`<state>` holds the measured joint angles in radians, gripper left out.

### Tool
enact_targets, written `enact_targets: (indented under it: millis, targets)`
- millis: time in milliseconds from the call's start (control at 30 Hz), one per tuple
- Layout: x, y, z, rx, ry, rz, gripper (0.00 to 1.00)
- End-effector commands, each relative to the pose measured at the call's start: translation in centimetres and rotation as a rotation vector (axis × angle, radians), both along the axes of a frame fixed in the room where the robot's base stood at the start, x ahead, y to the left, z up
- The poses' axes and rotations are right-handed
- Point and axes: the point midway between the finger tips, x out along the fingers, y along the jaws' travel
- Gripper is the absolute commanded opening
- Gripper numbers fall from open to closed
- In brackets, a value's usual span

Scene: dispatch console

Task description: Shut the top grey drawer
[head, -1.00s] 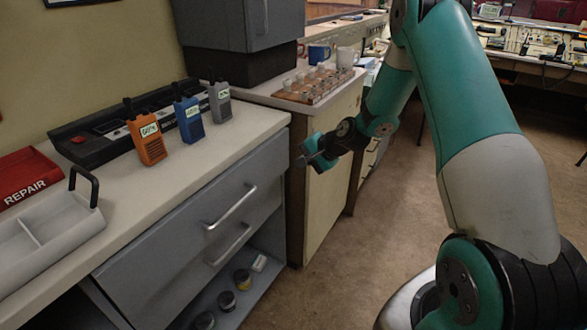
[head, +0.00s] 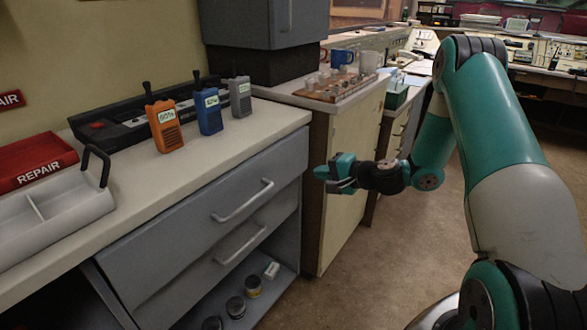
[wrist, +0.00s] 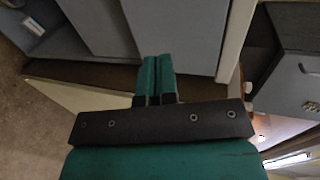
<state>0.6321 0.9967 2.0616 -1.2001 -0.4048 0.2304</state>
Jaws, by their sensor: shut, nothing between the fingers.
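The top grey drawer (head: 185,228) is under the white countertop, with a pale bar handle (head: 243,201) on its front. No inside of it shows, and I cannot tell how far out its front stands. A second grey drawer (head: 205,275) with a similar handle (head: 242,244) is below it. My gripper (head: 322,180) is shut and empty, just right of the top drawer's right end in the head view, pointing left. In the wrist view its teal fingers (wrist: 158,62) are together, over a grey panel (wrist: 190,35) that looks like the top drawer's front. No drawer handle shows there.
Several radios, such as an orange one (head: 165,125), stand on the countertop (head: 190,175) beside a red REPAIR tray (head: 38,160) and a pale divided tray (head: 60,222). Cans (head: 236,307) sit on the low shelf. A beige cabinet (head: 345,170) is behind my gripper. Floor is clear in front.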

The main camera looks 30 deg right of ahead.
Motion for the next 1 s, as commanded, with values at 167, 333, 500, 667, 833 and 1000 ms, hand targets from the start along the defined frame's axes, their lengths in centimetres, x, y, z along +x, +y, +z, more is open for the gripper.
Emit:
enact_targets:
  millis: [167, 333, 500, 667, 833, 1000]
  targets:
    - [3.4, 2.0, -1.2, -0.001, -0.001, 0.006, 0.00]
    - [6.2, 3.4, -1.6, -0.002, -0.002, 0.004, 0.00]
    - [7.9, 4.2, -1.7, -0.001, -0.001, 0.002, 0.00]
    - [8.5, 4.5, -1.8, 0.000, 0.001, 0.000, 0.00]
    - [8.5, 4.5, -1.8, 0.000, 0.001, 0.000, 0.00]
    - [8.7, 4.3, -1.8, 0.000, 0.001, -0.003, 0.00]
